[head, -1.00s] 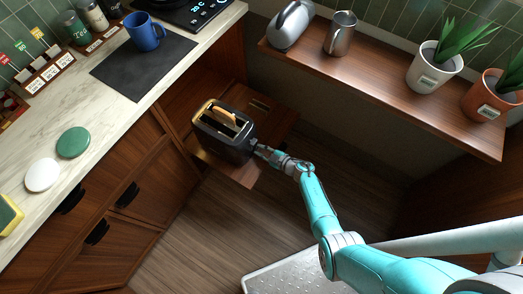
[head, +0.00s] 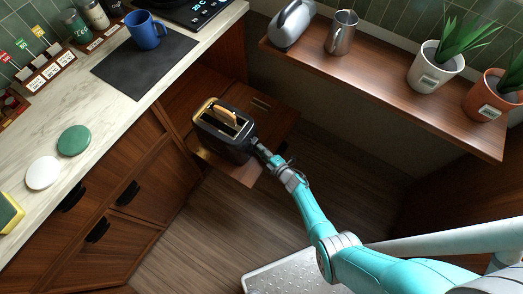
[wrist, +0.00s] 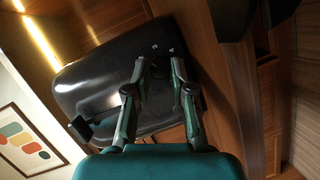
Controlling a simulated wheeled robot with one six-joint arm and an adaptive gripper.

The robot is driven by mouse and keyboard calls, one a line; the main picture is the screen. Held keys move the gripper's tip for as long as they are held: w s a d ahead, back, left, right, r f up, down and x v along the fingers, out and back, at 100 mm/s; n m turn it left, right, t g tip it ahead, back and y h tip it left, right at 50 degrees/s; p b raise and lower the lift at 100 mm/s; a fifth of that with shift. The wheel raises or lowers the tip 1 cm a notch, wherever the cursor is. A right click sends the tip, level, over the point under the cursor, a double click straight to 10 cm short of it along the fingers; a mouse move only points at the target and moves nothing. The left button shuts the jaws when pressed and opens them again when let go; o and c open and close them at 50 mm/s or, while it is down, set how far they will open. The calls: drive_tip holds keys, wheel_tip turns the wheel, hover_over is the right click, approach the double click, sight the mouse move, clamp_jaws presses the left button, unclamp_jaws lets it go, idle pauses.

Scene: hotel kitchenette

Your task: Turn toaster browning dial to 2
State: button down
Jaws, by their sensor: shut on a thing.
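The black toaster (head: 222,140) stands on the pulled-out wooden shelf, with a bread slice (head: 222,114) showing in its top. My gripper (head: 258,146) reaches its right end. In the wrist view the toaster's dark body (wrist: 95,85) lies tilted, with small white numerals, apparently 3 and 4, near the fingertips. My gripper (wrist: 158,62) has a finger on either side of the dial's place and is shut on the browning dial. The dial itself is mostly hidden by the fingers and dark shading, so its setting cannot be read.
The pulled-out shelf (head: 243,172) sits below the marble counter (head: 110,118). The floor (head: 225,225) in front is clear.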

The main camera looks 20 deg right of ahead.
drive_tip(key=shift+n, duration=0.4)
drive_tip(key=c, duration=1)
unclamp_jaws()
drive_tip(key=v, duration=1.2)
drive_tip(key=shift+f, duration=0.15)
drive_tip(key=shift+a, duration=0.1)
